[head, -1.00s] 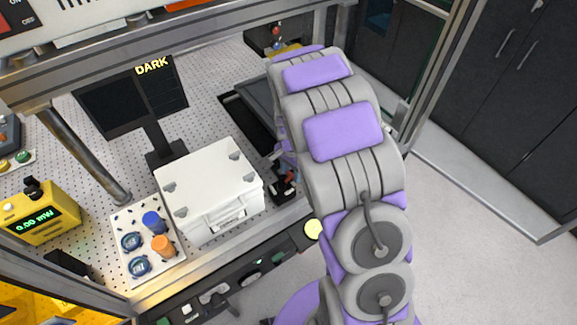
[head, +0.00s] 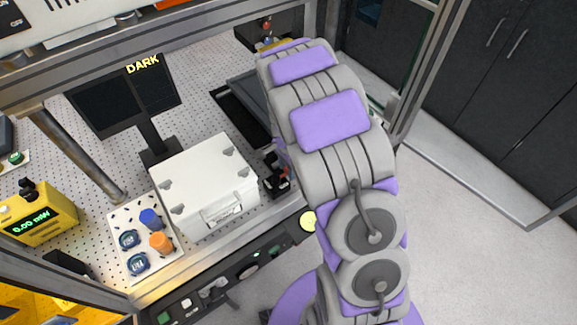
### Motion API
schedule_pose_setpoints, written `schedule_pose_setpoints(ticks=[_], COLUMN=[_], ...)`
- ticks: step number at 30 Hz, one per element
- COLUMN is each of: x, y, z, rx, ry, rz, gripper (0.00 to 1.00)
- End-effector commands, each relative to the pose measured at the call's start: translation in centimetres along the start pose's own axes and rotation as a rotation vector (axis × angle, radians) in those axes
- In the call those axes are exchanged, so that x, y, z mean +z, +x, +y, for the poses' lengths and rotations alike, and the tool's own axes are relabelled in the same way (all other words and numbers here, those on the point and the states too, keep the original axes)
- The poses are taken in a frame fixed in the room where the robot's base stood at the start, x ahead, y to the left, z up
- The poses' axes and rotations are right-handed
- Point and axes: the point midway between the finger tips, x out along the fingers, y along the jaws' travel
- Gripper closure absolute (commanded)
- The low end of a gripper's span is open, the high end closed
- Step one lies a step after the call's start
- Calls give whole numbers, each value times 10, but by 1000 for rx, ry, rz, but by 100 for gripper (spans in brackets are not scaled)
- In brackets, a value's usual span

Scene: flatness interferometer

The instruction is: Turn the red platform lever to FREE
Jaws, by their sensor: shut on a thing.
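The red platform lever (head: 269,157) shows as a small bit of red by a dark mount, right of the white box and at the left edge of my arm. My arm covers much of this spot. Only a small part of my gripper (head: 277,163) shows there, beside the arm's purple and grey links, and it is shut on the lever. The fingertips are mostly hidden, and I cannot read any FREE marking or the lever's exact angle.
A white box (head: 204,182) stands just left of the lever. A dark monitor (head: 122,98) reads DARK. A yellow meter (head: 38,216) reads 0.00 mW. A white tray (head: 128,219) holds blue and orange pieces. A metal frame post (head: 78,156) stands at the left. Floor at right is clear.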

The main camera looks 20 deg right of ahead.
Motion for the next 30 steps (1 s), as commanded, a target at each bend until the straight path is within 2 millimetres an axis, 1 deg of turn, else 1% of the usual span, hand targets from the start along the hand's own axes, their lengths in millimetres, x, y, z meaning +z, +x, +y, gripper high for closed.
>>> schedule_pose_setpoints(ticks=[1, 8, 15, 18, 20, 23, 30], x=[0, 0, 0, 0, -1, -1, 0], y=[-1, 0, -1, -6, -12, -28, -81], z=[-1, -1, 0, -1, -1, -1, -1], rx=[-4, -2, -1, -3, -5, -6, -5], ry=[0, -1, -1, -1, -1, -1, -2], rz=[1, 1, 1, 2, 3, 3, 4], gripper=[55, 33, 32, 32, 32, 32, 32])
